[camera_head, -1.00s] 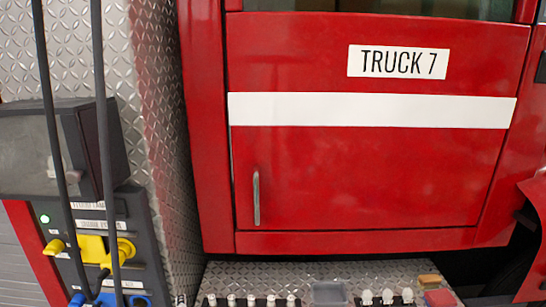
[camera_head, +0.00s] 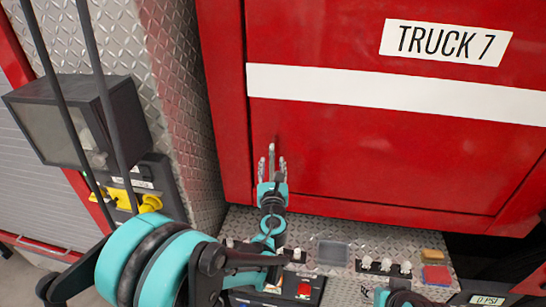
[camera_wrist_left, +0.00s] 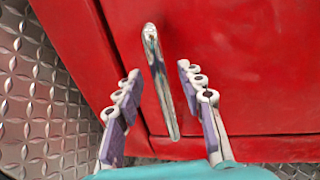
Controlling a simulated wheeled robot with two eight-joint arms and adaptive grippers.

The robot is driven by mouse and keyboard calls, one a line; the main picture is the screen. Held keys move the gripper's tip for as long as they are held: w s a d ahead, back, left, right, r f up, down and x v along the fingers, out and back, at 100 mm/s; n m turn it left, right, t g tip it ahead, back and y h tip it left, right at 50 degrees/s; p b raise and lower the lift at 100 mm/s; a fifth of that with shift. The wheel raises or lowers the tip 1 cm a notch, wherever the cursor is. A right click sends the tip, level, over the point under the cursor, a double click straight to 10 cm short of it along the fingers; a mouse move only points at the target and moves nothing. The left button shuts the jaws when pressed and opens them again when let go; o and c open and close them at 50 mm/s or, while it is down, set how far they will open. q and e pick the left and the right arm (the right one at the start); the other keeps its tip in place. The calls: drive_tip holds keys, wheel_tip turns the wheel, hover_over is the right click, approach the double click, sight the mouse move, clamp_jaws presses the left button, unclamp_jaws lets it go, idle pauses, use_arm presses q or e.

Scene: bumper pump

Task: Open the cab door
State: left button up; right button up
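The red cab door (camera_head: 350,155) fills the upper right of the head view and is shut, with a white stripe and a "TRUCK 7" label (camera_head: 446,43). Its upright silver handle (camera_wrist_left: 158,80) shows in the left wrist view; in the head view my gripper mostly hides it. My left gripper (camera_head: 272,160) is at the door's lower left, its fingers pointing up at the handle. In the left wrist view the fingers (camera_wrist_left: 158,72) are apart, one on each side of the handle, with gaps on both sides.
A diamond-plate ledge (camera_head: 350,225) below the door holds white fittings, a clear tray (camera_head: 332,253) and sponge-like blocks (camera_head: 435,275).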

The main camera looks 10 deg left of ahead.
sight(272, 161)
use_arm(q)
drive_tip(key=shift+w+a, duration=0.2)
drive_tip(key=shift+w, duration=0.6)
drive_tip(key=shift+w+a, duration=0.15)
drive_tip(key=shift+w, duration=0.6)
clamp_jaws()
drive_tip(key=shift+s, duration=0.15)
